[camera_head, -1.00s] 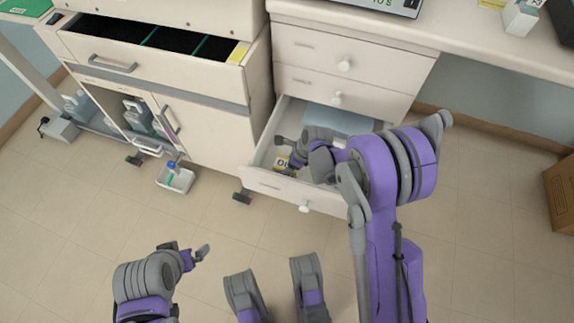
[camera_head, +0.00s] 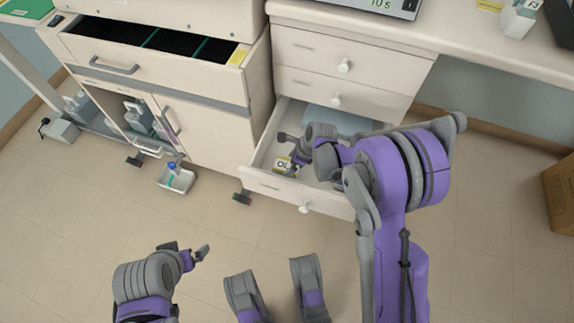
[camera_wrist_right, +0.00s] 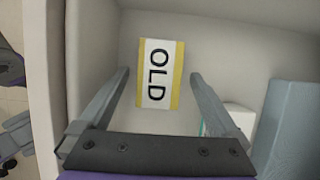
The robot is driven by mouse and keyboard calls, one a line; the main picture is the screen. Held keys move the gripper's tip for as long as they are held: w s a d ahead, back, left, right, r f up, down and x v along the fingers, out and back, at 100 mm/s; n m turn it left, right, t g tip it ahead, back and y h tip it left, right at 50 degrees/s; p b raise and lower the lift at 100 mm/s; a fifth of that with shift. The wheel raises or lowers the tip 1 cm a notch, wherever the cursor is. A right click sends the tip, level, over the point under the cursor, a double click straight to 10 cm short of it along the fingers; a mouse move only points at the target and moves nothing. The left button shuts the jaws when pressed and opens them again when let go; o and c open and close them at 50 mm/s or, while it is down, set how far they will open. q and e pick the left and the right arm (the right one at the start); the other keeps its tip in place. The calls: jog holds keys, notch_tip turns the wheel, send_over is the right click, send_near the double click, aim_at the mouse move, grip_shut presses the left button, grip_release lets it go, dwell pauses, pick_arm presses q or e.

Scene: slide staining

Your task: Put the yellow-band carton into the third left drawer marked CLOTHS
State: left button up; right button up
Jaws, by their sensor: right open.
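The carton (camera_head: 284,163) with a yellow band lies on the floor of the open third drawer (camera_head: 262,184), near its left side. In the right wrist view the carton (camera_wrist_right: 160,75) shows a white label reading OLD between yellow edges. My right gripper (camera_wrist_right: 158,78) is open, with one finger on each side of the carton in that view and gaps between. In the head view the right gripper (camera_head: 291,150) reaches down into the drawer and partly hides the carton. My left gripper (camera_head: 187,251) is over the floor, away from the drawer; its opening is unclear. No CLOTHS marking is legible.
Pale blue folded material (camera_head: 340,122) lies at the back of the drawer, also at right in the wrist view (camera_wrist_right: 288,128), beside a small white object (camera_wrist_right: 239,118). Two shut drawers are above. An open black-lined drawer (camera_head: 115,67) juts out at left.

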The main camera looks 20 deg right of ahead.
jog(key=s+d+r+n+h+p, duration=0.2)
jog(key=s+r+n, duration=1)
jog(key=r, duration=0.6)
jog(key=s+d+r+n+t+h, duration=0.1)
jog(key=s+n+t, duration=0.1)
jog(key=s+n, duration=1)
jog(key=shift+s+d+r+n+h, duration=0.3)
jog(key=shift+s+n, duration=0.1)
jog(key=shift+s, duration=0.4)
